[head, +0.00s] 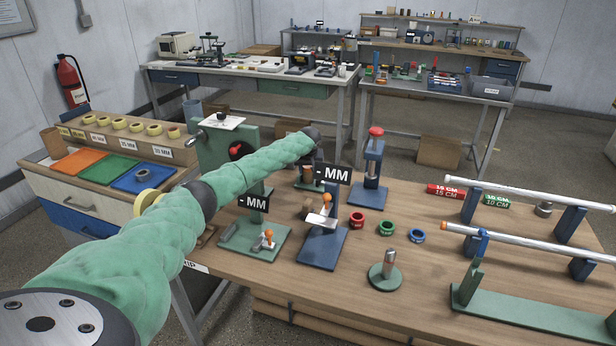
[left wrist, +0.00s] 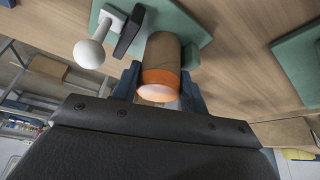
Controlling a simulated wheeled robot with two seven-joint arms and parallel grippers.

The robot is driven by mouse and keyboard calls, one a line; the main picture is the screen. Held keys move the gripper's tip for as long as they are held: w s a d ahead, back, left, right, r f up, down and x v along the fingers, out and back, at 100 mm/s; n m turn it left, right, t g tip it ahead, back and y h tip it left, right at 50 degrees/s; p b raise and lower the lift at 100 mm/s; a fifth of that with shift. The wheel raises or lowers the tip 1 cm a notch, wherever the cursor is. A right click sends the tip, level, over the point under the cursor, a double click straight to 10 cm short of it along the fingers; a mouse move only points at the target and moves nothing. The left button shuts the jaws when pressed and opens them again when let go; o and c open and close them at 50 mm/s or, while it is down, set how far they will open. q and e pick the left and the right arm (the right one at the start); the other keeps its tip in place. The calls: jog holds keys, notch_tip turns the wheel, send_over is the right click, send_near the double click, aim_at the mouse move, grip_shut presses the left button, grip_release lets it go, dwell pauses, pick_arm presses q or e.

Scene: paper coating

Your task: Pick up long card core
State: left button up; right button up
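In the left wrist view a brown card core (left wrist: 163,52) with an orange band and a pale end stands between the two dark blue fingers of my left gripper (left wrist: 160,80). The fingers flank its sides closely; I cannot tell whether they press on it. The core is over a green plate (left wrist: 197,37), beside a white lever with a ball knob (left wrist: 90,54). My right gripper is not in view.
The wooden workbench (head: 345,290) carries "-MM" signs (head: 332,174), a blue stand (head: 320,250), red, green and blue rings (head: 387,228), a green-based post (head: 385,282), and long rods on blue supports (head: 530,238) at right. Coloured trays (head: 110,166) lie at left.

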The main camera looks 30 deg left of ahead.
pick_arm(q)
jog(key=shift+c, duration=1.3)
jog(key=shift+r, duration=0.15)
